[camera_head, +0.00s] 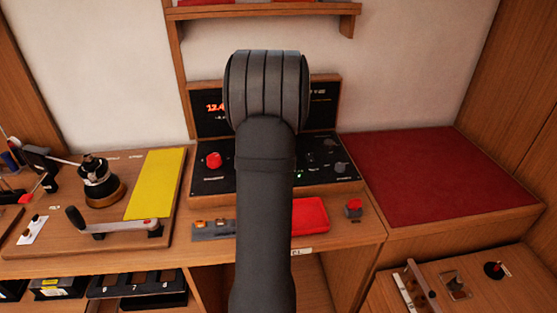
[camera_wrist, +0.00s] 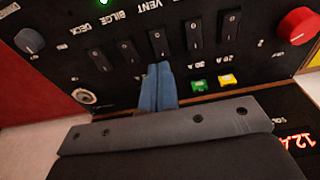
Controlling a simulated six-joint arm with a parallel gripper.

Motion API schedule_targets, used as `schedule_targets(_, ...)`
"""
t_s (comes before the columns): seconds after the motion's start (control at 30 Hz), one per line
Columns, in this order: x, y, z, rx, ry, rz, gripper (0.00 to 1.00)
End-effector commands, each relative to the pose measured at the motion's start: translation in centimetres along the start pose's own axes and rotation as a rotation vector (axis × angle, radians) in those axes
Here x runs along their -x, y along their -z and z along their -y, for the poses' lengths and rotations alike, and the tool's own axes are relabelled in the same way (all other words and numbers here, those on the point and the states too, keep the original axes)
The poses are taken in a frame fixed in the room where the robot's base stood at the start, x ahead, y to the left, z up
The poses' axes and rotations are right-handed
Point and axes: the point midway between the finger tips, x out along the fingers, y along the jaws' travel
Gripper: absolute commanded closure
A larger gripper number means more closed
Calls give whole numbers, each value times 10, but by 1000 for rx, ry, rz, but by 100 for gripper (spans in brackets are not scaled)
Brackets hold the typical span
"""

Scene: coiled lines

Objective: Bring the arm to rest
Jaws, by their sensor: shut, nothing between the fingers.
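My gripper (camera_wrist: 160,72) shows in the wrist view as two blue fingers pressed together with nothing between them. The fingertips are over the black switch panel (camera_wrist: 130,75), just short of the middle rocker switch (camera_wrist: 160,42). I cannot tell whether they touch the panel. In the head view my dark arm rises through the middle of the picture and hides the gripper and part of the panel (camera_head: 213,183).
Near the fingers are a green fuse (camera_wrist: 196,86), a yellow fuse (camera_wrist: 228,81) and a red knob (camera_wrist: 298,26). In the head view a red tray (camera_head: 311,214) lies right of my arm. A crank handle (camera_head: 110,226) and a winch (camera_head: 98,180) stand left. The red pad (camera_head: 430,175) is clear.

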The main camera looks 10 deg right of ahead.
Motion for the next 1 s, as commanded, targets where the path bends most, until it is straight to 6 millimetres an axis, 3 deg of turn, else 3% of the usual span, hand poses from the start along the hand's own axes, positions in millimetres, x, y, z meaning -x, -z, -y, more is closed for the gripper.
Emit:
schedule_targets(0.43, -1, 0, 0, 0, 0, 1, 100)
schedule_targets(0.8, -50, -8, 0, 0, 1, 3, 100)
schedule_targets(1.0, -66, -10, 0, 0, 0, 1, 100)
